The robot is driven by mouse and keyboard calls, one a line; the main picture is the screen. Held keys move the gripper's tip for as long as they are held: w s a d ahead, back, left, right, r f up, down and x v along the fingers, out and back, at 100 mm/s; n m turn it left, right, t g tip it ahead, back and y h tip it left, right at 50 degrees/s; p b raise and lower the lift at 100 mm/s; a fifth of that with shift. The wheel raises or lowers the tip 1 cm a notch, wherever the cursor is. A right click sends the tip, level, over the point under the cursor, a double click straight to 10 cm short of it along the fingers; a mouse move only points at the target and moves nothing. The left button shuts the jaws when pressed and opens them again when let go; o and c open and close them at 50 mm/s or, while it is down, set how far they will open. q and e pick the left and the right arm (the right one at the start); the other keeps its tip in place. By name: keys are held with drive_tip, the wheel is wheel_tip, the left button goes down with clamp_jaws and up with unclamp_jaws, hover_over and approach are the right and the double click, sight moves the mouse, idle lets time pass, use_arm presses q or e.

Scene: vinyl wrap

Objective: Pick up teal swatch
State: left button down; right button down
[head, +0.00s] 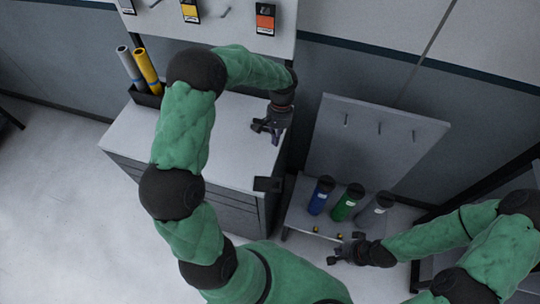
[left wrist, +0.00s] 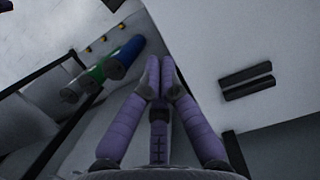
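I cannot make out a teal swatch in either view. Swatch cards hang on the wall board (head: 330,14): a yellow one (head: 190,11), an orange one (head: 265,18) and a dark-and-white one (head: 126,5) cut by the top edge. My left gripper (head: 262,129) is over the white cabinet top, below the board and apart from the cards. In the left wrist view its fingers (left wrist: 160,68) are together, with nothing visible between them. My right gripper (head: 338,257) is low in front of the bottle shelf; its finger opening is unclear.
A dark block (head: 268,184) sits at the cabinet's (head: 235,115) front right corner. Blue (head: 320,195), green (head: 347,203) and grey (head: 375,210) bottles stand on a low shelf to the right. Rolls (head: 146,70) stand in a dark holder at the cabinet's left.

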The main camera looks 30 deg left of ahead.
sight(264, 184)
use_arm(q)
drive_tip(key=x, duration=1)
drive_tip(key=shift+b, duration=0.3)
drive_tip(key=s, duration=0.3)
drive_tip(key=shift+d+r, duration=0.15)
drive_tip(key=shift+d, duration=0.15)
drive_tip(key=shift+s+d, duration=0.1)
drive_tip(key=shift+s, duration=0.3)
drive_tip(key=shift+s+d, duration=0.2)
drive_tip(key=shift+s, duration=0.75)
drive_tip(key=shift+s+d, duration=0.15)
drive_tip(key=shift+s, duration=0.75)
drive_tip(key=shift+s+d, duration=0.2)
drive_tip(key=shift+s, duration=0.75)
